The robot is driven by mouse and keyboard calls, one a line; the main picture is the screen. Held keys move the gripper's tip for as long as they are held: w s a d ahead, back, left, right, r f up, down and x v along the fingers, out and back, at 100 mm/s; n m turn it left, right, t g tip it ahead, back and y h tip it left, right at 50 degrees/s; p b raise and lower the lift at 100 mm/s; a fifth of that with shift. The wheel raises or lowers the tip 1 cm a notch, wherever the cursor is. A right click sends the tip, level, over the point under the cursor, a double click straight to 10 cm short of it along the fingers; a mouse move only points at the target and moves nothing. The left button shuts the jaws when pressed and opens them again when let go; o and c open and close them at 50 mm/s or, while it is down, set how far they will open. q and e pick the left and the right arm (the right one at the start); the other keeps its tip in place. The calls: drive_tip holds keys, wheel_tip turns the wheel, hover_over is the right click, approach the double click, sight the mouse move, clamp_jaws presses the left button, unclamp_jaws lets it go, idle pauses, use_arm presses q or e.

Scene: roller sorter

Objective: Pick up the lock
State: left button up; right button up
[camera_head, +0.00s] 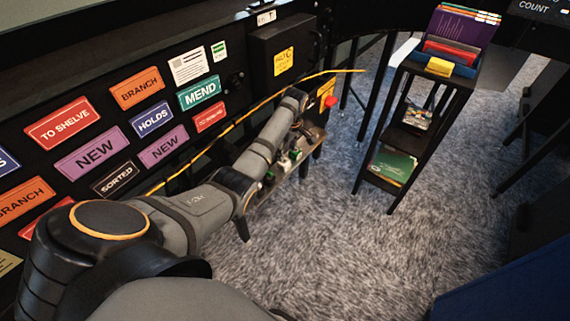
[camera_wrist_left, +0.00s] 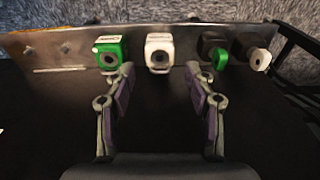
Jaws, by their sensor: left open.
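Several small lock-like pieces stand in a row on a narrow ledge (camera_wrist_left: 45,62). In the left wrist view they are a green block (camera_wrist_left: 110,50), a white block (camera_wrist_left: 158,51), a dark piece with a green loop (camera_wrist_left: 218,52) and a dark piece with a white ring (camera_wrist_left: 260,58). I cannot tell which one is the lock. My left gripper (camera_wrist_left: 159,72) is open and empty, with the white block just beyond and between its fingertips, not gripped. In the head view the forearm partly hides the row. My right gripper is not in view.
A dark panel with coloured labels, such as a red one (camera_head: 62,123), runs behind my left arm. A red button (camera_head: 330,101) is near the ledge. A black stand (camera_head: 384,185) holding books and folders is to the right. Grey carpet (camera_head: 300,240) is clear between.

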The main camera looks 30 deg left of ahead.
sight(284, 164)
use_arm(q)
drive_tip(key=shift+a+f, duration=0.1)
drive_tip(key=shift+f, duration=0.7)
drive_tip(key=shift+w+f, duration=0.15)
drive_tip(key=shift+f, duration=0.15)
drive_tip(key=shift+a+f, duration=0.15)
drive_tip(key=shift+f, duration=0.2)
drive_tip(key=f, duration=0.2)
drive_tip(key=a+f+b, duration=0.1)
drive_tip(key=f, duration=0.1)
drive_tip(key=shift+f, duration=0.2)
drive_tip(key=c, duration=1)
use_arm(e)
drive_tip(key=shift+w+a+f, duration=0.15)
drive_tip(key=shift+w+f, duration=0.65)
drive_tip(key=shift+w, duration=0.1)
use_arm(q)
drive_tip(key=shift+r, duration=0.2)
